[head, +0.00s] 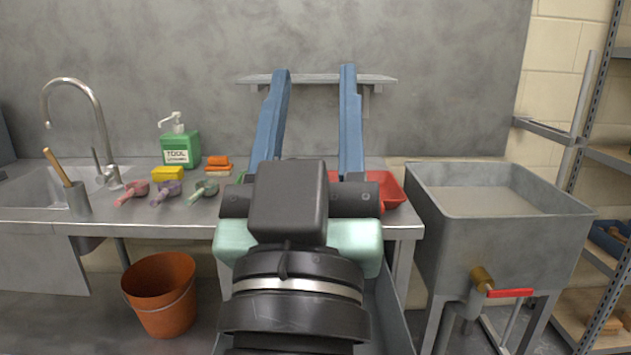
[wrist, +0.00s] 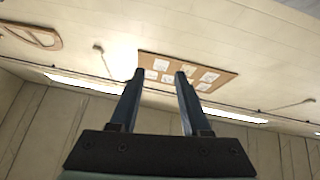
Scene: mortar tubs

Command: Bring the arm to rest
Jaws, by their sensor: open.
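My gripper (head: 313,75) stands upright in the middle of the head view, with its two blue fingers apart and nothing between them. It rises in front of the wall shelf and the steel counter. In the wrist view my gripper (wrist: 161,75) is also open and empty, its fingers pointing toward the ceiling and a board with several papers (wrist: 188,73). My wrist hides part of the counter and a red tray (head: 392,190) behind it.
The counter (head: 230,212) carries a sink (head: 30,187), a green soap bottle (head: 180,148), sponges and several scoops. A grey tub (head: 500,230) with a red-handled valve stands right. An orange bucket (head: 163,293) is on the floor at left. A wall shelf (head: 318,79) is behind my fingers.

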